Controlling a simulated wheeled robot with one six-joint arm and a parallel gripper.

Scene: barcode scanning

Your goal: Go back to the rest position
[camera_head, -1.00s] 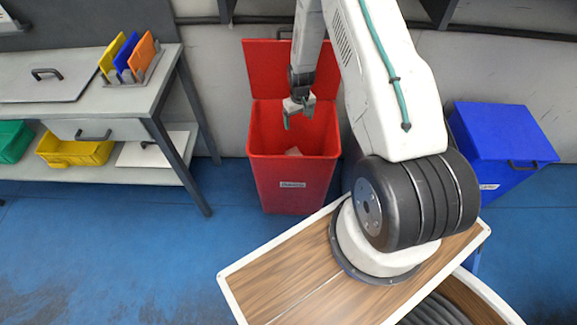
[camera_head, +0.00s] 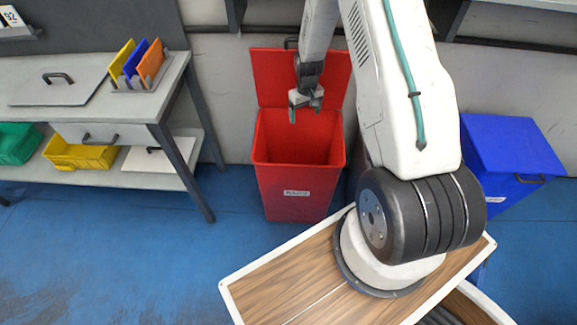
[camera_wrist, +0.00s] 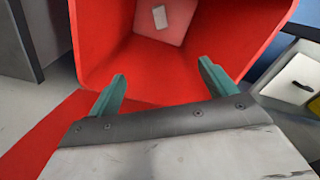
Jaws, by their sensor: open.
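My gripper (camera_head: 305,103) hangs over the open red bin (camera_head: 297,190), near the bin's raised lid. In the wrist view my gripper (camera_wrist: 161,88) shows two teal fingers spread apart with nothing between them. The red bin (camera_wrist: 95,35) opens below and beyond the fingers. A small pale item (camera_wrist: 160,17) lies on the bin's floor. The head view does not show this item now. My arm reaches out from its base over the wood-topped platform.
A workbench (camera_head: 120,85) stands at the left with coloured panels in a rack (camera_head: 139,62) and yellow (camera_head: 75,153) and green (camera_head: 18,143) bins below. A blue bin (camera_head: 510,155), lid closed, stands at the right. The blue floor (camera_head: 130,260) in front is clear.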

